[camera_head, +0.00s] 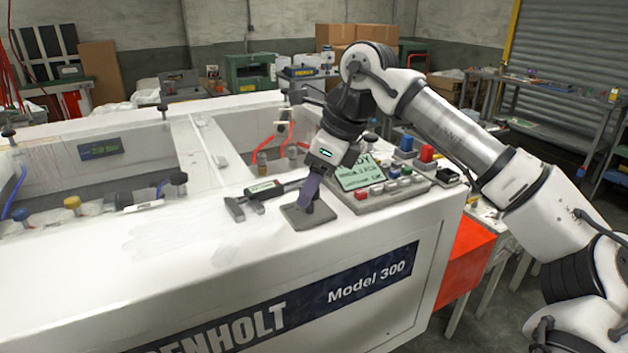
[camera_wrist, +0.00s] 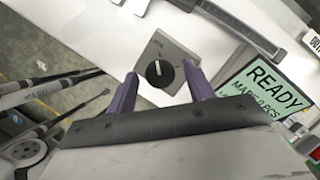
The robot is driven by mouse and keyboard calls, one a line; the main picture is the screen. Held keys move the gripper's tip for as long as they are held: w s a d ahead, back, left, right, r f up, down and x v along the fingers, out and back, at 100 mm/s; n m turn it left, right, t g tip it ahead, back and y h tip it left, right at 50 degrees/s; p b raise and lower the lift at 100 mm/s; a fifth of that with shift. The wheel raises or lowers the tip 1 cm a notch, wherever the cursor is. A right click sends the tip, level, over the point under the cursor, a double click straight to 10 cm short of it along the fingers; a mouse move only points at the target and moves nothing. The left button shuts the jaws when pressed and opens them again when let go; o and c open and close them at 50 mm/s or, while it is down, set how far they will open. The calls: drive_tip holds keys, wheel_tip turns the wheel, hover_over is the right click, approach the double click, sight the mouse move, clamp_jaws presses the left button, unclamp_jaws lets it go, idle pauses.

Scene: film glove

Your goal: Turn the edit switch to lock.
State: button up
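The edit switch is a black round knob (camera_wrist: 160,73) with a white pointer line, on a square grey plate (camera_wrist: 178,50). In the wrist view the line points roughly toward the top of the picture; small markings on the plate are too small to read. The plate also shows in the head view (camera_head: 294,216) on the white machine top, its knob partly hidden by my gripper. My gripper (camera_head: 307,200) points down over the plate. Its two purple fingers are apart, one on each side of the knob in the wrist view (camera_wrist: 160,88); contact cannot be told.
A control panel with a green "READY" screen (camera_head: 359,176) and coloured buttons stands just right of the plate. A caliper (camera_head: 262,195) lies close behind it to the left. The machine's front edge is near; the top to the left is mostly clear.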

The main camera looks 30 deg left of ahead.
drive_tip(key=b+v, duration=0.2)
drive_tip(key=v, duration=1.2)
drive_tip(key=shift+s+f, duration=0.1)
drive_tip(key=shift+f, duration=0.05)
